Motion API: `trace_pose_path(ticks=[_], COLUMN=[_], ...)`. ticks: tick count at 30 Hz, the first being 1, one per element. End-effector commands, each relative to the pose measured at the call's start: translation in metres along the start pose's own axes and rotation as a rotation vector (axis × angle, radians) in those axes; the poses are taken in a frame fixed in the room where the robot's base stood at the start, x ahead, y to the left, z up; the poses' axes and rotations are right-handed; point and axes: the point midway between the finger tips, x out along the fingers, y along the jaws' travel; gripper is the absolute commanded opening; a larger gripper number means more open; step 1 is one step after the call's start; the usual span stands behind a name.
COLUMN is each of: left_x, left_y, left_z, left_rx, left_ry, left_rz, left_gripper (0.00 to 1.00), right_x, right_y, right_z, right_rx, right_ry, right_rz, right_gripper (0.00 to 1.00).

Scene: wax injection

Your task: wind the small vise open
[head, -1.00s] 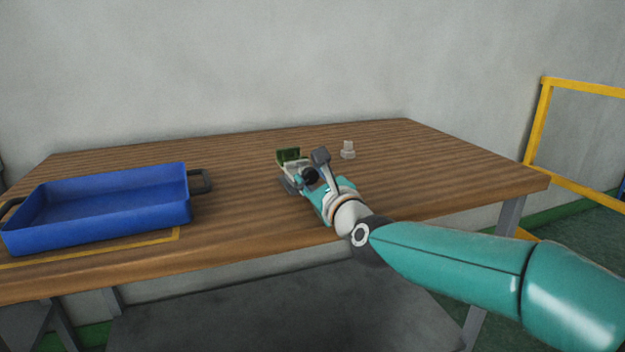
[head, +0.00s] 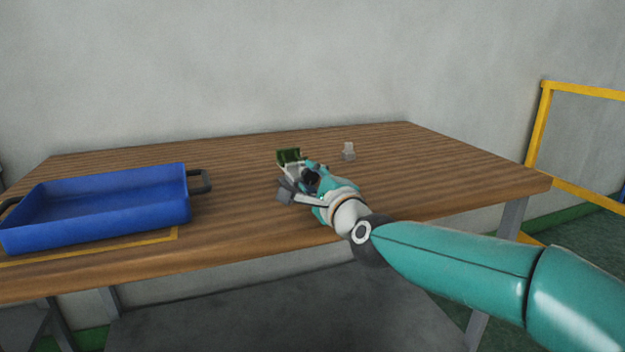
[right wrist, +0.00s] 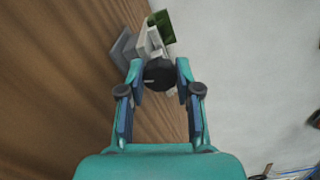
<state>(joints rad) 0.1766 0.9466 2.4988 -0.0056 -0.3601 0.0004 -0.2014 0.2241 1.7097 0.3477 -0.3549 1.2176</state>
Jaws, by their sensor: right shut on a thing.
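The small vise (head: 294,168) stands on the wooden table, partly hidden behind my right gripper. In the right wrist view the vise shows a pale body (right wrist: 147,43), a grey base (right wrist: 122,48) and a round black knob (right wrist: 159,73) facing me. A green piece (head: 289,156) sits at the vise's far end; it also shows in the right wrist view (right wrist: 162,27). My right gripper (right wrist: 160,70) is shut on the black knob, one finger on each side. In the head view the right gripper (head: 309,178) largely covers the knob. My left gripper is not in view.
A blue tray (head: 110,222) with dark handles stands at the left of the table (head: 240,200). A yellow rail (head: 543,120) is beyond the table's right end.

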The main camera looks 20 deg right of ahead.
Motion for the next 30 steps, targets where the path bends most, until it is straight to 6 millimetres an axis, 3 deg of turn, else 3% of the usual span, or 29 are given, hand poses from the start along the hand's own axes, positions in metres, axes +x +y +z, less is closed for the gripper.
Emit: trace_pose_path(ticks=[30], left_x=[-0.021], left_y=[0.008], left_z=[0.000], left_rx=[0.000], left_ry=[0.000], left_rz=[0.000], left_gripper=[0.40], right_x=[0.000], right_y=[0.008], right_z=[0.000], right_rx=[-0.967], right_ry=[-0.009], right_rz=[0.013], right_gripper=[0.00])
